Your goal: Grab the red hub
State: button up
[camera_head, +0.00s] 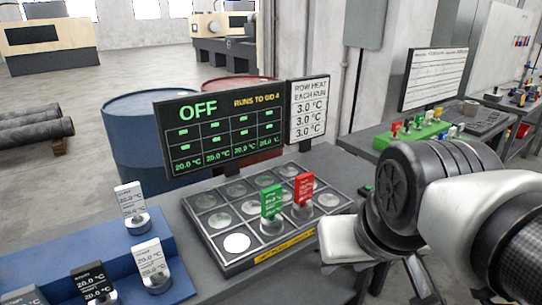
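The red hub (304,189) has a red upright tag and stands in a cell of the dark tray (216,258), at the tray's right part. A green-tagged hub (271,204) stands just to its left and nearer to me. My arm comes in from the right. The white and black end of my arm (343,240) is to the lower right of the red hub, apart from it in the picture. The fingers of my gripper do not show clearly, so I cannot tell their opening or whether they hold anything.
A black display reading OFF (222,130) and a small heat panel (308,112) stand behind the tray. A blue stepped rack (180,285) with white- and black-tagged hubs is at lower left. Blue (140,160) and red barrels stand behind. Another bench with coloured pieces is at right.

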aim_at(303, 208)
jog(key=i+l+u, duration=0.6)
jog(key=l+u, duration=0.15)
jog(key=l, duration=0.15)
jog(key=i+l+u, duration=0.1)
jog(key=l+u, duration=0.15)
jog(key=l, duration=0.15)
